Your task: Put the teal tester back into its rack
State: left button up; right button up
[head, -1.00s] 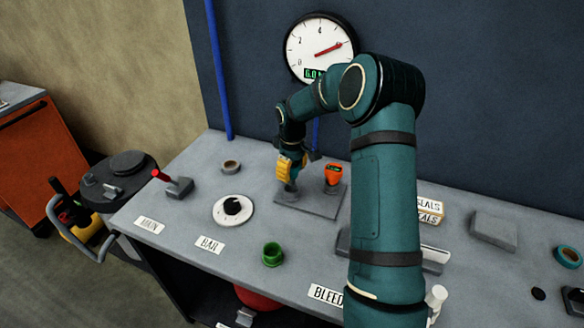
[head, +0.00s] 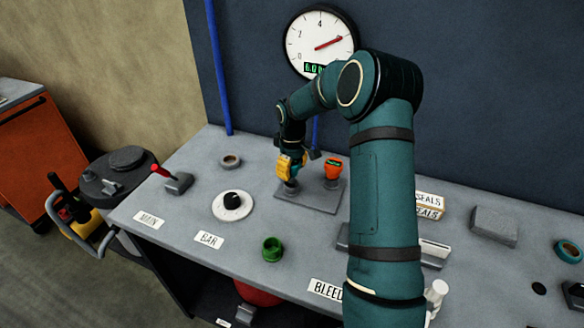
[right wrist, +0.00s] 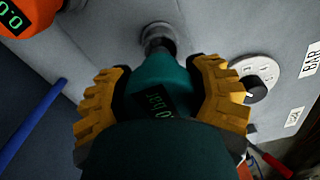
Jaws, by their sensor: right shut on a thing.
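My right gripper (head: 290,168) is shut on the teal tester (right wrist: 158,82), with a yellow finger on each side of it. In the right wrist view the tester's small green display faces the camera. Its far end is at a round grey holder (right wrist: 158,38) of the rack; I cannot tell how far it is seated. In the head view the rack (head: 312,200) is a grey plate on the bench, and the gripper hides most of the tester. An orange tester (head: 333,168) stands in the rack's other holder, to the right. My left gripper is not in view.
A white dial with a black knob (head: 233,204) and a green cup (head: 272,248) are on the bench in front. A red-handled lever (head: 175,180) is at the left. A blue pipe (head: 218,70) and a round gauge (head: 320,42) are behind.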

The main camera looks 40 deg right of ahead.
aim_at(292, 181)
jog(key=shift+f, duration=0.15)
jog(key=shift+f+b, duration=0.3)
jog(key=shift+f, duration=0.05)
jog(key=shift+f+b, duration=0.7)
jog(key=shift+f, duration=0.5)
dwell(0.7)
jog(key=o, duration=1.3)
jog(key=shift+o, duration=0.2)
jog(key=shift+r, duration=0.1)
notch_tip(292, 181, up, 12)
jog(key=shift+f, duration=0.1)
